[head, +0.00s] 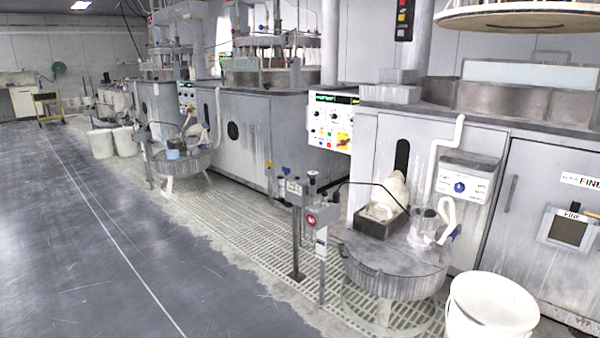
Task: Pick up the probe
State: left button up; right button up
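I cannot make out for certain which thing is the probe. A grey post (321,265) with a red round badge and a small knobbed head stands left of a round grey drum (392,268). A thin black cable (372,184) arches from near the post's head toward the drum top. On the drum sit a dark open box (376,229) with a crumpled whitish cloth or bag (390,198) in and over it, and a small grey cylinder (423,224) beside a white hose (446,215). Neither of my grippers is in view.
A white bucket (490,308) stands right of the drum. Large grey polishing machines (282,130) line the right side, with a control panel (331,121). A floor grating (250,230) runs along them. Two white buckets stand farther back. The dark floor (80,230) at left is clear.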

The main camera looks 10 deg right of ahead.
aim_at(312, 174)
jog(key=i+j, duration=0.85)
jog(key=i, duration=0.3)
